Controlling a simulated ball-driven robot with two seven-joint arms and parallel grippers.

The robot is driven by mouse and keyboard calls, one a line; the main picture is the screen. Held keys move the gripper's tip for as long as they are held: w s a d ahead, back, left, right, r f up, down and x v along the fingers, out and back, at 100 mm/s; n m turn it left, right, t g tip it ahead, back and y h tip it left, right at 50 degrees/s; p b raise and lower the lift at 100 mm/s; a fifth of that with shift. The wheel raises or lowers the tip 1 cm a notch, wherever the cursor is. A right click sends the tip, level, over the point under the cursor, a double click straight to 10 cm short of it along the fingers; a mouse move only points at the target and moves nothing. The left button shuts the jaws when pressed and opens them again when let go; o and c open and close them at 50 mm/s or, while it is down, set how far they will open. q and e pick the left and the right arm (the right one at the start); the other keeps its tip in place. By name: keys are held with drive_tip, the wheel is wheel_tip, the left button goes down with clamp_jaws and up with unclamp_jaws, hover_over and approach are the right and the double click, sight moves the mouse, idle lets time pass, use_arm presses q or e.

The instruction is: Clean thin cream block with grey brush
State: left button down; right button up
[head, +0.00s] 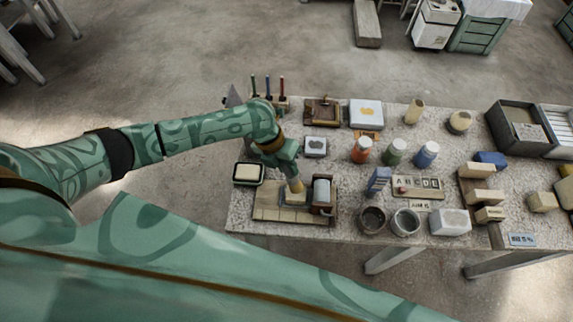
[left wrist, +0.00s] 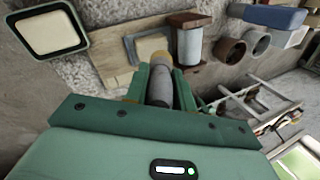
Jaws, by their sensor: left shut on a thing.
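My left gripper (head: 292,174) is shut on the grey brush and points down over the wooden board (head: 265,213). In the left wrist view the brush (left wrist: 160,84) is a grey cylinder with a tan end, held between the green fingers (left wrist: 160,92). The thin cream block (left wrist: 119,77) lies flat on the board, beside and partly behind the brush end. In the head view the block (head: 294,199) is partly covered by the brush; I cannot tell whether they touch. My right gripper is not in view.
A dark tray (head: 236,181) with a cream slab stands left of the board. A grey roller (head: 321,190) in a brown holder sits at its right end. Two round pots (head: 406,221), coloured bottles (head: 395,151) and stacked blocks crowd the table further right.

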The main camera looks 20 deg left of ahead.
use_arm(q)
drive_tip(key=shift+r, duration=0.45)
wheel_tip(320, 180, up, 4)
drive_tip(key=p, duration=0.4)
drive_tip(key=shift+r, duration=0.15)
drive_tip(key=shift+d, duration=0.1)
